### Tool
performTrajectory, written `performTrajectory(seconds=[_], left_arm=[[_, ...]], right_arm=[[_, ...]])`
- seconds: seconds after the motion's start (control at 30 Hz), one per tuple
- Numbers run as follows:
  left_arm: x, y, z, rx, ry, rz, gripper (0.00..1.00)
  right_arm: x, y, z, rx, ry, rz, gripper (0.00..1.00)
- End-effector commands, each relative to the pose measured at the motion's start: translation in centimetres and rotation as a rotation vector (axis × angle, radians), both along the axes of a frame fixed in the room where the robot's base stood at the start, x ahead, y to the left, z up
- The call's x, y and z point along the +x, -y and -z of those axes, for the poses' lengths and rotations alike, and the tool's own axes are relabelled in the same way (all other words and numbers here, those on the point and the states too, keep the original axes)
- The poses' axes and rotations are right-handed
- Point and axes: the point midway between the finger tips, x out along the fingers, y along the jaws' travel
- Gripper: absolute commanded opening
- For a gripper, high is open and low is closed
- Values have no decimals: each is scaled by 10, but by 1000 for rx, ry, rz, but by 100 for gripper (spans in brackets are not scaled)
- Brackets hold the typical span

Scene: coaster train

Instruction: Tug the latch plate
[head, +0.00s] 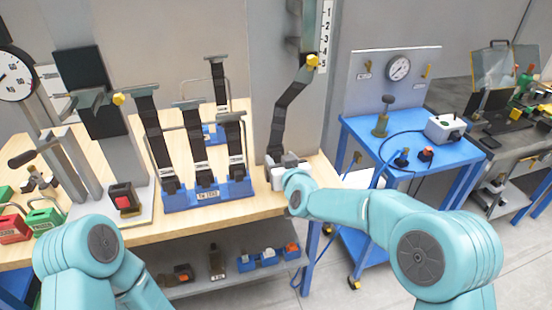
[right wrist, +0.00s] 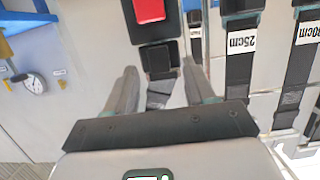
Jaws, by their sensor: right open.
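A black strap (head: 288,108) hangs from the wall post down to my right gripper (head: 278,165) at the table's right edge. In the right wrist view, a buckle with a red button (right wrist: 148,10) is at the top. A dark block that appears to be the latch plate (right wrist: 158,58) is against it, with the strap webbing (right wrist: 160,94) running from it. My right gripper's open fingers (right wrist: 160,75) stand on either side of the plate and webbing, apparently with gaps. The gripper hides this buckle in the head view. My left gripper is out of view.
A blue rack (head: 208,198) with several labelled straps stands left of my right gripper. Another red-button buckle (head: 122,196) is on a grey stand further left. A blue cart (head: 420,150) with a gauge panel is on the right. Small parts sit on the lower shelf (head: 225,275).

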Motion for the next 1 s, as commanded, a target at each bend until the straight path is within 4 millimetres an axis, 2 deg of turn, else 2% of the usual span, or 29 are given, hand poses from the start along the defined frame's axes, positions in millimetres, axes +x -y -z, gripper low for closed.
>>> performTrajectory(seconds=[0.3,0.5,0.63,0.77,0.87,0.97,1.0], left_arm=[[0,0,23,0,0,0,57],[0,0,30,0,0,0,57],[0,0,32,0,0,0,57],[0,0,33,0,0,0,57],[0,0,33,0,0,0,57],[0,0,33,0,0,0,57],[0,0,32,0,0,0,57]], right_arm=[[-72,23,-18,2,6,0,54],[-114,37,-30,3,6,1,54],[-130,42,-36,2,7,1,54],[-136,49,-36,1,2,9,54],[-129,69,-11,-10,-45,49,54],[-126,98,50,-41,-159,99,54],[-129,109,81,-57,-220,114,54]])
